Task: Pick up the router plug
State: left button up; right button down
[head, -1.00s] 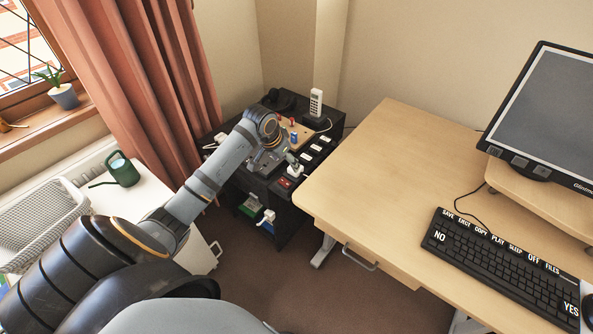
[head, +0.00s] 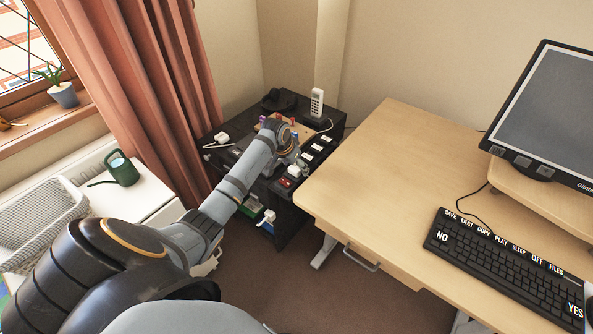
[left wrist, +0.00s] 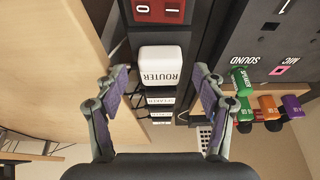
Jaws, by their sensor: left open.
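The router plug (left wrist: 163,68) is a white block labelled ROUTER, seated in a dark power strip beside a red rocker switch (left wrist: 158,11). In the head view the white plug (head: 294,171) shows at the near right edge of the black stand, by the red switch. My left gripper (left wrist: 161,72) is open, with its two purple-padded fingers to either side of the plug in the left wrist view, with gaps on both sides. In the head view the left gripper (head: 287,153) is over the stand, partly hidden by its own arm. My right gripper is not in view.
The wooden desk (head: 370,150) edge lies close beside the strip. More labelled white plugs (left wrist: 161,101) sit along the strip. A white phone (head: 317,101) stands at the back of the stand.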

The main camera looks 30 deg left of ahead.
pick_arm(q)
jog(key=shift+w+f, duration=0.2)
jog(key=shift+f, duration=0.25)
jog(key=shift+s, duration=0.1)
jog(key=shift+c, duration=0.4)
jog(key=c, duration=1.1)
